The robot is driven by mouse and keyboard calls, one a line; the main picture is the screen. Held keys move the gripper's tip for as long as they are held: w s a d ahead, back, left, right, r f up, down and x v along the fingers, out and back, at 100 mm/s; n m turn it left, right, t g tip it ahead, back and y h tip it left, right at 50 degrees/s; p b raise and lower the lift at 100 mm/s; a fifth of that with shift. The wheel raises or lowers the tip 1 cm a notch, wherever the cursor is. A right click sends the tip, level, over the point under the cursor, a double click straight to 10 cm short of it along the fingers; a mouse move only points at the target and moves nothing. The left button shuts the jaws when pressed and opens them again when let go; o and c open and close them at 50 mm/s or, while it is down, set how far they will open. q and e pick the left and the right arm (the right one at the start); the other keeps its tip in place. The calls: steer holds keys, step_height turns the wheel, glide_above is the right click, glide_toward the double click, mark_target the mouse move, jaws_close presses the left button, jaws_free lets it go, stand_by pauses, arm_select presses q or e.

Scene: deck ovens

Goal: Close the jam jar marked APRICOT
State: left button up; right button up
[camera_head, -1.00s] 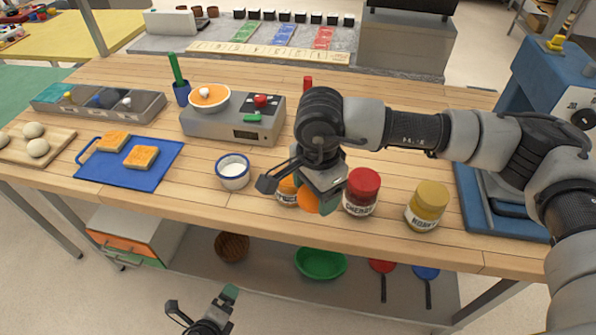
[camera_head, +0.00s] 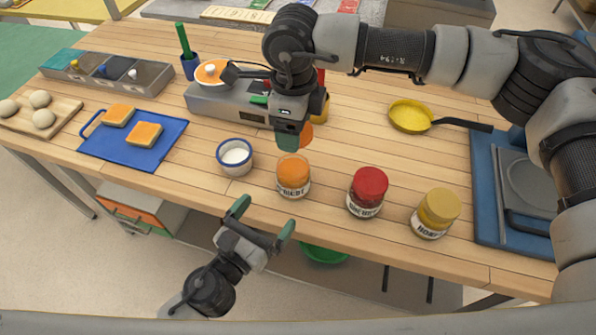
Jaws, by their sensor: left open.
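The apricot jar (camera_head: 293,178) stands upright near the table's front edge, orange at the top, with its label partly readable. I cannot tell whether that orange top is jam or a lid. My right gripper (camera_head: 294,138) is above and behind the jar. An orange round piece (camera_head: 306,134), apparently a lid, sits at its fingers, partly hidden by a green fingertip. It looks tilted and apart from the jar. My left gripper (camera_head: 265,218) is open and empty, with green fingertips, in front of the table edge and lower left of the jar.
A red-topped cherry jar (camera_head: 367,192) and a yellow-topped honey jar (camera_head: 436,213) stand to the right. A white cup with a blue rim (camera_head: 235,157) is close on the left. Behind are a scale (camera_head: 222,103) and a yellow pan (camera_head: 410,116).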

steer(key=shift+s+a+r, duration=0.2)
steer(key=shift+s+a, duration=0.1)
steer(key=shift+s, duration=0.2)
arm_select(q)
steer(key=x, duration=1.1)
steer(key=shift+w+d+r, duration=0.1)
steer(key=shift+w+d, duration=0.05)
steer(key=shift+w, duration=0.05)
arm_select(e)
steer(key=shift+w+d, duration=0.1)
steer(key=shift+w, duration=0.1)
arm_select(q)
steer(key=c, duration=1.2)
arm_select(e)
steer(key=shift+f, duration=0.1)
glide_above(295, 170)
steer(key=shift+f, duration=2.45)
steer(key=shift+f, duration=0.1)
steer(key=shift+f, duration=0.8)
steer(key=shift+f, duration=0.55)
